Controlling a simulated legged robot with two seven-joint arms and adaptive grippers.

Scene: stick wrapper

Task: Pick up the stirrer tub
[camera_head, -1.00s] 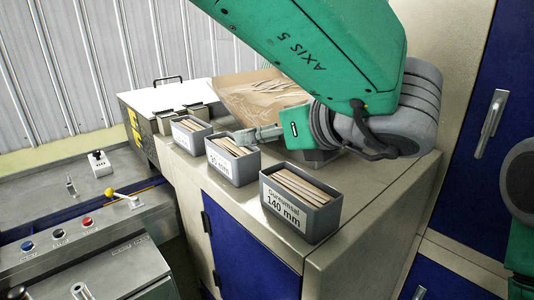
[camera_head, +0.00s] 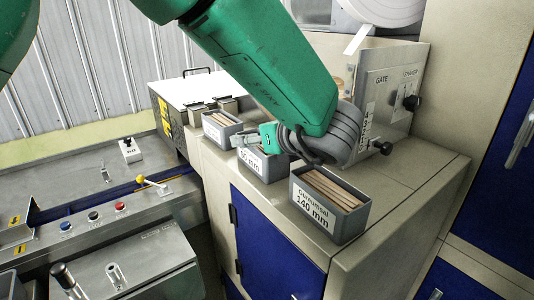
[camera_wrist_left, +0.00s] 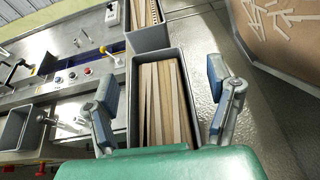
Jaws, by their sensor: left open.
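Three grey stirrer tubs of wooden sticks stand in a row on the beige cabinet: a left tub (camera_head: 221,129), a middle tub (camera_head: 262,164) and a right tub (camera_head: 329,205) labelled 140 mm. The middle label is partly readable, ending in "0 mm". My left gripper (camera_head: 248,138) is at the middle tub, and the wrist partly covers that tub's far side. In the left wrist view, my open fingers (camera_wrist_left: 163,85) stand on either side of a stick-filled tub (camera_wrist_left: 134,120), with gaps visible. Contact cannot be made out. My right gripper is out of view.
Another tub (camera_wrist_left: 147,38) stands close beyond the one between my fingers. A beige machine housing (camera_head: 388,95) with black knobs stands behind my wrist. A control panel (camera_head: 95,215) with buttons lies to the left. Loose sticks (camera_wrist_left: 265,20) lie in a brown tray.

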